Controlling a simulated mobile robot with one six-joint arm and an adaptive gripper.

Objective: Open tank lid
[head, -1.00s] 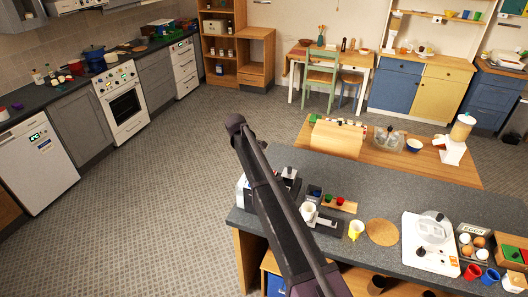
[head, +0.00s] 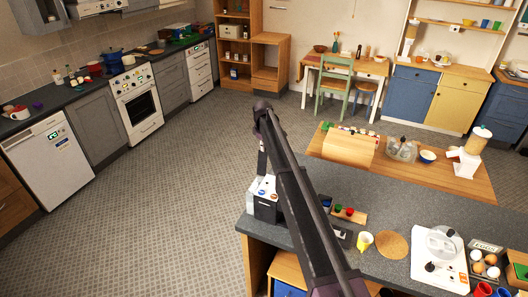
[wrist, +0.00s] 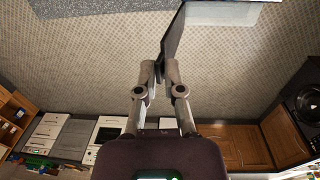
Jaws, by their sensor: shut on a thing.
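The coffee machine (head: 266,205), a dark and white box with round labels, stands at the left end of the grey counter; my arm hides part of it. My gripper hangs beyond the arm at the counter's left end, and its fingertips are mostly hidden in the head view. In the wrist view my gripper (wrist: 160,72) has its fingers closed on the lower end of a dark flat panel (wrist: 173,38), which looks like the tank lid. The panel stands on edge, tilted, against the floor behind it. I cannot tell where its hinge is, and the tank opening is hidden.
A yellow mug (head: 364,241), a round cork mat (head: 393,244) and a small wooden tray (head: 349,216) sit right of my arm. A white appliance (head: 440,262) stands further right. The floor left of the counter (head: 170,190) is clear.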

